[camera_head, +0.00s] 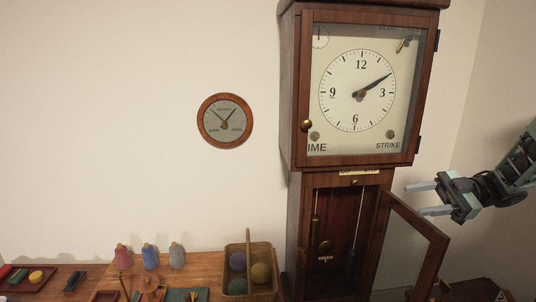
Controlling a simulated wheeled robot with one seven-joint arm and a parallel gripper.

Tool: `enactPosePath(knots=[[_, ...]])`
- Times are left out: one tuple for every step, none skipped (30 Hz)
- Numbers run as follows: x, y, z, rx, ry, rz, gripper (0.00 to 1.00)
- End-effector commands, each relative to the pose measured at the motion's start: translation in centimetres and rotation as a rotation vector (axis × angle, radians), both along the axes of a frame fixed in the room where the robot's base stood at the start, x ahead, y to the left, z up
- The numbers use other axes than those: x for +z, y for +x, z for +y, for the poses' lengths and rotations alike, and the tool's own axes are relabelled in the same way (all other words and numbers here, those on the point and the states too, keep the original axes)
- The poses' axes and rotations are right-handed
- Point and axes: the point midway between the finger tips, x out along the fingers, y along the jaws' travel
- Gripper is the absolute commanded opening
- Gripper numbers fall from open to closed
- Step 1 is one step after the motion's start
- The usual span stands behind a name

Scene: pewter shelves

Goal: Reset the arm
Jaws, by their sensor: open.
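My gripper (420,199) is at the right side of the head view, on the end of my arm, which comes in from the right edge. Its two pale fingers point left and are apart, with nothing between them. It appears near the open lower glass door (438,250) of the tall wooden clock (292,90). I cannot tell whether a finger touches the door frame.
The clock's upper door is shut over its dial (357,91). A round gauge (225,120) hangs on the wall. At lower left, a wooden table (205,263) holds spools (150,257) and a basket (249,292) of yarn balls.

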Motion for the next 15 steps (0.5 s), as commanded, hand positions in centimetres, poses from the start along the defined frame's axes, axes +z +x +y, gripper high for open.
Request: enactPosePath(knots=[[-0.3,1.1,1.4,-0.029,-0.017,-0.02,0.5],[-0.4,1.8,2.2,-0.051,-0.028,-0.031,0.5],[-0.4,2.8,3.3,-0.084,-0.042,-0.046,0.5],[-0.5,3.6,4.3,-0.112,-0.054,-0.058,0.5],[-0.5,4.4,5.2,-0.141,-0.066,-0.068,0.5],[-0.6,5.4,6.6,-0.183,-0.083,-0.08,0.5],[-0.6,6.3,7.7,-0.22,-0.097,-0.088,0.5],[-0.7,7.1,8.9,-0.259,-0.113,-0.095,0.5],[-0.8,8.2,10.7,-0.315,-0.134,-0.101,0.5],[-0.9,9.0,12.0,-0.362,-0.152,-0.103,0.5],[-1.0,9.7,13.3,-0.411,-0.171,-0.099,0.5],[-1.2,10.4,15.0,-0.475,-0.196,-0.089,0.5],[-1.5,10.7,16.1,-0.523,-0.215,-0.075,0.5],[-1.7,10.9,17.2,-0.569,-0.236,-0.059,0.5],[-2.2,10.9,18.5,-0.627,-0.264,-0.032,0.5]])
